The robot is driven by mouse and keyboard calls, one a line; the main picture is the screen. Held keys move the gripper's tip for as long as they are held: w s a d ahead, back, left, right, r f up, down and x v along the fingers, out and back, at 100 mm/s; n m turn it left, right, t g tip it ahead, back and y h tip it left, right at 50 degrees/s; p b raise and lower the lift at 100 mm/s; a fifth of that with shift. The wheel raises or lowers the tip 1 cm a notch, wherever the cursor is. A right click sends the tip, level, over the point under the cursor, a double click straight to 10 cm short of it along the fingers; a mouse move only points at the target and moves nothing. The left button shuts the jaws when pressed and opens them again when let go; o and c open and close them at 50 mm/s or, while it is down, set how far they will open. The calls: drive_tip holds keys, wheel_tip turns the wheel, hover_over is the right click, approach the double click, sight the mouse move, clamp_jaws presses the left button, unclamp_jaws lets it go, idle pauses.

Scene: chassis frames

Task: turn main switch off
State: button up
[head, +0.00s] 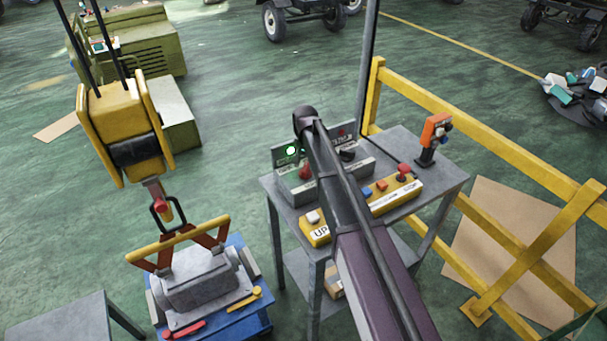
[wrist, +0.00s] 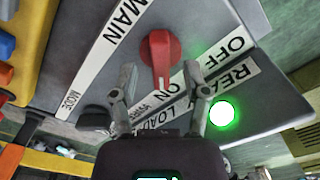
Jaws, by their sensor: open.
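The main switch is a red rotary knob (head: 305,172) on a grey control box on the stand; it also shows in the wrist view (wrist: 160,52), by the labels MAIN, ON and OFF. Its handle's narrow end points down in that view, near the ON label (wrist: 155,88). My gripper (wrist: 160,76) is open, with one finger to each side of the handle's lower end. I see no contact, and cannot tell how far the fingertips are above the panel. In the head view my arm hides the gripper.
A green lamp (wrist: 223,114) glows beside the right finger. A black knob (wrist: 94,118) sits by the MODE label. A yellow button box (head: 394,196) and an orange pendant (head: 435,132) share the stand. Yellow railing (head: 480,127) is to the right; a hoist hook (head: 160,203) hangs left.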

drive_tip(key=shift+f+b, duration=0.9)
drive_tip(key=shift+f, duration=0.35)
